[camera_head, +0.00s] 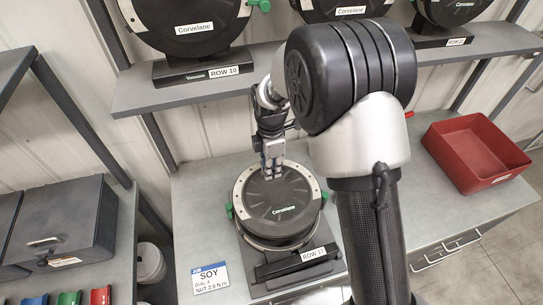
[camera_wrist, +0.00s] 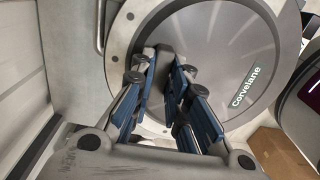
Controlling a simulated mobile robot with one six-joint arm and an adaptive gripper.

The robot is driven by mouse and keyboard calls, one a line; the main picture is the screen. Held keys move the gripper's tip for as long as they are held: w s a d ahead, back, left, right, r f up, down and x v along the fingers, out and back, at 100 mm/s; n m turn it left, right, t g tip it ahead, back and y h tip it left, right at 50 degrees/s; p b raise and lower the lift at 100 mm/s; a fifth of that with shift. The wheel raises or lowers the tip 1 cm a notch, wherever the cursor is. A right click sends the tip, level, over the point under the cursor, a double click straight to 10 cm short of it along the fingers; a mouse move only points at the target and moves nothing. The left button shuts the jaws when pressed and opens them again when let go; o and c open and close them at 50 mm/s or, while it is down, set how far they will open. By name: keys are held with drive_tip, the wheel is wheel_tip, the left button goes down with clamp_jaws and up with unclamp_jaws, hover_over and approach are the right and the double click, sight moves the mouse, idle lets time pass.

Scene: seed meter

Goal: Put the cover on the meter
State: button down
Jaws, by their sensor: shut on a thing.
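The cover (camera_head: 290,206) is a round dark disc marked "Corvelane"; it also fills much of the wrist view (camera_wrist: 215,45). It lies flat over the meter (camera_head: 262,243), inside or on the meter's pale ring with small holes. I cannot tell whether it is fully seated. The meter stands on a dark base labelled "ROW 11" (camera_head: 312,254), with green knobs at its sides. My gripper (camera_head: 272,172) comes down from above at the disc's far part. In the wrist view its blue-padded fingers (camera_wrist: 167,72) are shut on a dark raised grip on the cover, largely hidden between them.
A job card (camera_head: 210,278) reading "SOY" lies on the bench left of the meter. A red bin (camera_head: 474,152) stands at the right. A shelf (camera_head: 140,98) with more Corvelane meters, one on a "ROW 10" base, runs behind. A dark toolbox (camera_head: 62,225) is at the left.

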sight(272, 181)
drive_tip(key=shift+s+f+b, duration=0.25)
drive_tip(key=shift+f+b, duration=0.25)
drive_tip(key=shift+f, duration=0.2)
drive_tip(key=shift+w+f+b, duration=0.15)
drive_tip(key=shift+f+b, duration=0.8)
drive_tip(key=shift+f, duration=0.55)
drive_tip(key=shift+d+f+b, duration=0.15)
drive_tip(key=shift+f+b, duration=0.55)
drive_tip(key=shift+f, duration=0.3)
idle(1.6)
drive_tip(key=c, duration=1.5)
unclamp_jaws()
drive_tip(key=shift+c, duration=0.3)
drive_tip(key=shift+r+p, duration=3.25)
drive_tip(key=shift+r, duration=1.5)
